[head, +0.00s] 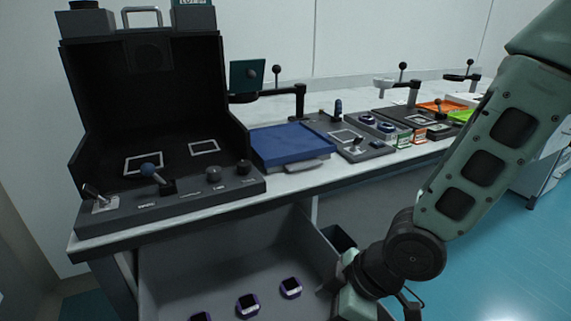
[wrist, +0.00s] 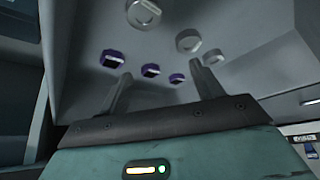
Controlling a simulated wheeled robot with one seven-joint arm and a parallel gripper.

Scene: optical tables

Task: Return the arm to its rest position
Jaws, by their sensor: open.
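My arm (head: 490,150) comes in from the right in the head view and bends down in front of the table. Its gripper is mostly out of that view at the bottom edge. In the wrist view my gripper (wrist: 162,88) is open, with its two fingers apart and nothing held between them. The fingers point toward a grey drawer or bin (wrist: 255,30) with several small round pieces. Some are purple with dark tops, like the purple piece (wrist: 151,70), and others are pale grey, like the grey piece (wrist: 188,40).
The open grey drawer (head: 180,262) under the table holds purple pieces (head: 247,304). On the table stand a black open case (head: 150,110) with levers, a blue-lidded box (head: 292,145) and several stations on posts. Blue floor (head: 490,260) is clear at the right.

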